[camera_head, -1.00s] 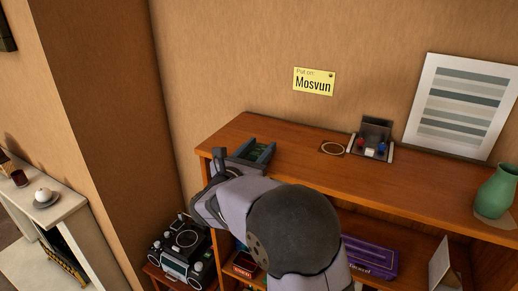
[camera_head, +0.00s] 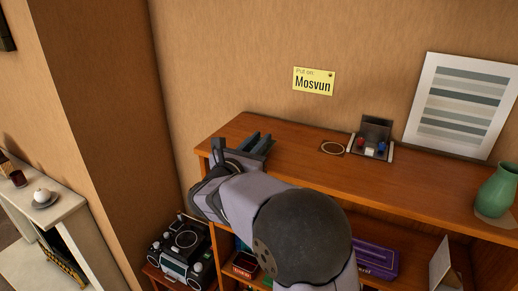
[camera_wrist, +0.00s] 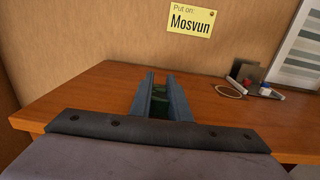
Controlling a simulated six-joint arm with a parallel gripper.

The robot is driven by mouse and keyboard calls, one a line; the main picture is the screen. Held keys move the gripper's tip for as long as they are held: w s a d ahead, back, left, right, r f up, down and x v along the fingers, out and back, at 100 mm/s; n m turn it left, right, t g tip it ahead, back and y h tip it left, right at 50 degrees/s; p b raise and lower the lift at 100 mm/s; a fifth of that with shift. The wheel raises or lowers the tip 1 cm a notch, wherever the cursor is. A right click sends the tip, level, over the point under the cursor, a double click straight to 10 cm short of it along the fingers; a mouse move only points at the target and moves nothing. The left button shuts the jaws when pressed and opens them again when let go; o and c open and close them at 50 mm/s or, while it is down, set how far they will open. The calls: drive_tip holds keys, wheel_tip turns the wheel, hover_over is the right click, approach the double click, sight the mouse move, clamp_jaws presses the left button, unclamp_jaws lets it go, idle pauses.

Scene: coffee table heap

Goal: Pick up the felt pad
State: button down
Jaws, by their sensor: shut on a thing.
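My gripper (camera_head: 256,143) is over the far left end of the wooden shelf top, its two grey fingers close together. In the wrist view my gripper (camera_wrist: 161,80) is shut on a dark green piece, which I take to be the felt pad (camera_wrist: 158,104). Only a small part of the pad shows between the fingers; the rest is hidden. In the head view the fingers hide it. I cannot tell whether it touches the shelf top.
The wooden shelf top (camera_head: 300,163) is largely clear in the middle. A pale ring (camera_head: 332,148), a small holder with red and blue items (camera_head: 376,135), a striped picture (camera_head: 463,105) and a green vase (camera_head: 497,190) stand along it. A yellow "Mosvun" note (camera_head: 314,82) is on the wall.

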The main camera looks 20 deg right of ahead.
wheel_tip(320, 180, up, 8)
drive_tip(key=shift+b, duration=0.7)
